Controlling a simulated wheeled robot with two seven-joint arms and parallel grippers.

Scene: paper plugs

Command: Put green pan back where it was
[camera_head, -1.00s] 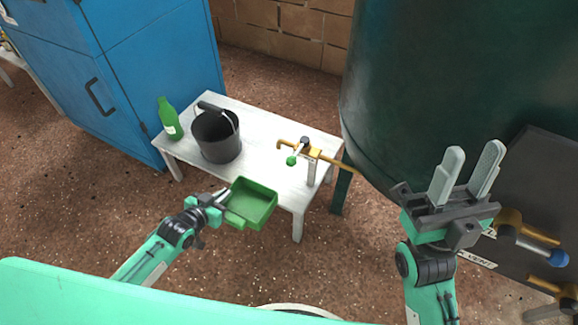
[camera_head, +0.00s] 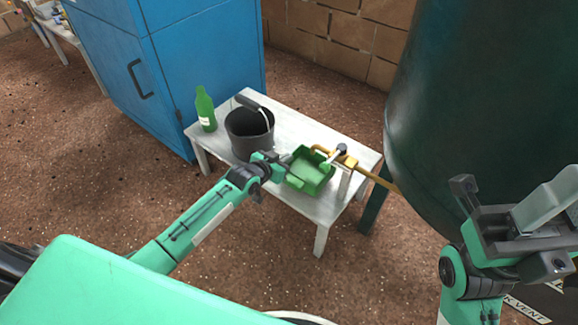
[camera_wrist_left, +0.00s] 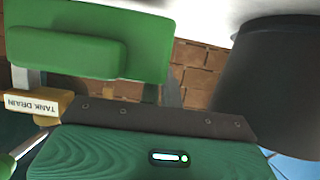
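The green pan (camera_head: 311,176) is a shallow square tray at the right part of the white table, below the brass tap (camera_head: 345,161). My left gripper (camera_head: 282,166) is at the pan's left side and appears shut on it; the fingertips are partly hidden. I cannot tell whether the pan touches the tabletop. In the left wrist view the pan (camera_wrist_left: 145,45) fills the upper left, close to the gripper.
A black bucket (camera_head: 249,132) stands on the white table (camera_head: 290,118) just behind the left gripper. A green bottle (camera_head: 206,112) stands at the table's left end. A dark green tank (camera_head: 480,90) rises at right, and a blue cabinet (camera_head: 180,70) stands behind left.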

